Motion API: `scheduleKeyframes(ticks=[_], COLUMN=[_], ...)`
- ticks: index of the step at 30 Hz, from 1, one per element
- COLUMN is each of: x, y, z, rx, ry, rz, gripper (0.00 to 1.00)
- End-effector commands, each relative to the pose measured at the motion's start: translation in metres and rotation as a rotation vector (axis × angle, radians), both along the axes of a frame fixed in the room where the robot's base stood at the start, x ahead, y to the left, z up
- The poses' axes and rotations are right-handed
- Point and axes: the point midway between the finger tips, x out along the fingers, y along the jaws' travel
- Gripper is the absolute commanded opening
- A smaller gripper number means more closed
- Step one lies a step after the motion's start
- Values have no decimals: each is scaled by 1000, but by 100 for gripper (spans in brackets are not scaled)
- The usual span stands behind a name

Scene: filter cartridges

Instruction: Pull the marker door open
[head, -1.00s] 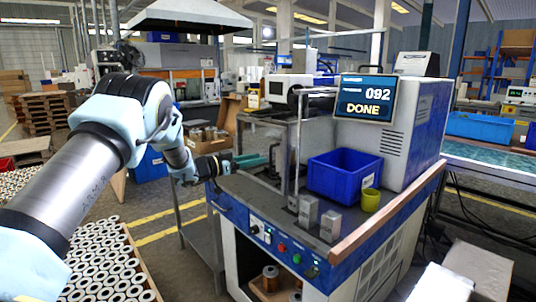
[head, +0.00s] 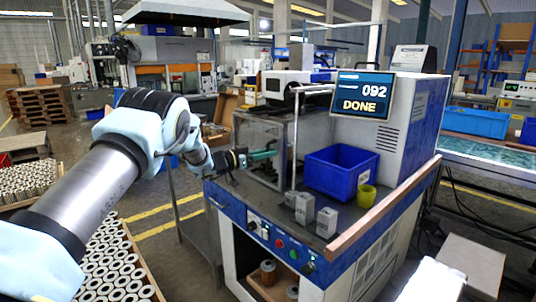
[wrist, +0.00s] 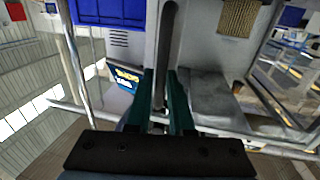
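The marker door (head: 262,137) is a clear panel in a grey frame on the left of the machine top. Its dark bar handle (wrist: 168,50) runs lengthwise between my fingers in the wrist view. My gripper (head: 272,154), with teal fingers, is at the door's front in the head view. In the wrist view, my gripper (wrist: 160,85) has its fingers close on both sides of the bar and appears shut on it. The exact contact is partly hidden. How far the door stands open is hard to tell.
A blue bin (head: 338,172), a yellow-green cup (head: 366,195) and grey blocks (head: 304,208) stand on the machine top right of the door. A screen (head: 362,96) reads "092 DONE". A crate of rolls (head: 110,262) is at lower left.

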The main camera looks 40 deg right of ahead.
Motion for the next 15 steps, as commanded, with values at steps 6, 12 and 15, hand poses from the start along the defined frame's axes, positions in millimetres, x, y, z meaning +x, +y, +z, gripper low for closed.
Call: scheduleKeyframes(ticks=[6, 12, 15], x=[0, 0, 0], y=[0, 0, 0], z=[0, 0, 0], rx=[0, 0, 0], ry=[0, 0, 0], rz=[0, 0, 0], gripper=[0, 0, 0])
